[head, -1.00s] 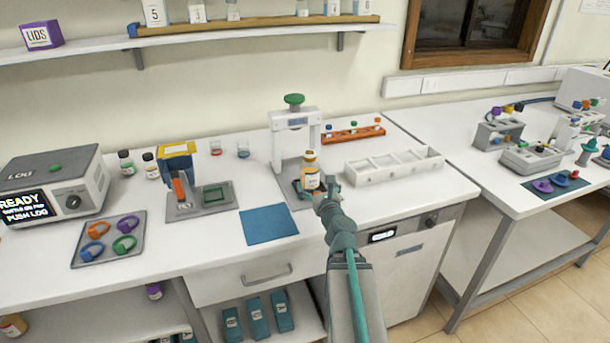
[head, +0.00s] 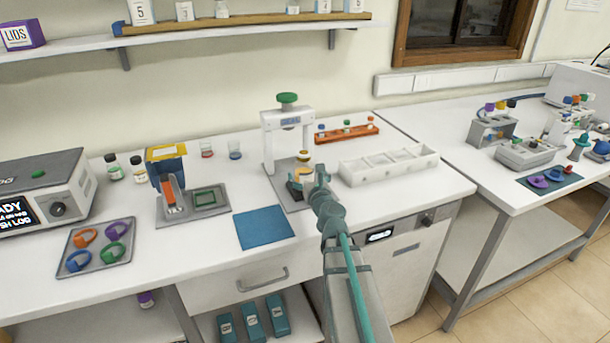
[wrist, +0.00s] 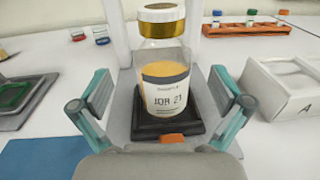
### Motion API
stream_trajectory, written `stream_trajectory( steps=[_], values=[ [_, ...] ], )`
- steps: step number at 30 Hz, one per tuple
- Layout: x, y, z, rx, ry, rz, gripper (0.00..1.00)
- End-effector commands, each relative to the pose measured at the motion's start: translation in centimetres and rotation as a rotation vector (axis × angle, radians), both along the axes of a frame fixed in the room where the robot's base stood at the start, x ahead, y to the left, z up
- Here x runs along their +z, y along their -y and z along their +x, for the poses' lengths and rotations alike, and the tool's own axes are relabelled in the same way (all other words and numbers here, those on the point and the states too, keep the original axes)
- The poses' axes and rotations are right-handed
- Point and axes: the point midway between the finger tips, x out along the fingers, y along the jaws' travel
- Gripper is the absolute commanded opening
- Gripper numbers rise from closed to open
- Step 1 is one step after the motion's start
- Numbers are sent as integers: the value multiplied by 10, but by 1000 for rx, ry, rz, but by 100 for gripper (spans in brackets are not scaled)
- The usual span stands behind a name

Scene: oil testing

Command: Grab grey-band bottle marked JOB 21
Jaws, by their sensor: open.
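The JOB 21 bottle (wrist: 165,85) stands upright in the wrist view on a black square pad (wrist: 160,128). It is clear glass with amber contents, a white cap, a gold-coloured neck ring and a grey band atop its white label. In the head view only part of the bottle (head: 304,160) shows, under the press (head: 288,118). My gripper (wrist: 160,88) is open, with one finger on each side of the bottle and gaps between. In the head view my gripper (head: 307,183) hides much of the bottle's lower part.
The press's uprights stand behind the bottle. A white compartment tray (head: 388,165) is to the right, with an orange rack (head: 346,133) behind it. A blue mat (head: 264,228) lies front left. A grey fixture (head: 208,198) stands farther left.

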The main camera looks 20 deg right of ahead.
Motion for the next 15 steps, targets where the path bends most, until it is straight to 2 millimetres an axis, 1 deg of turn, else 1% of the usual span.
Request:
stream_trajectory(
  steps=[1,6,9,12,15],
  values=[
    [-1,3,7,-1,0,0,100],
    [-2,10,30,-5,0,0,100],
    [-2,13,41,-7,0,-1,100],
    [-2,13,44,-9,0,-1,100],
    [-2,13,43,-9,0,0,100]
  ],
)
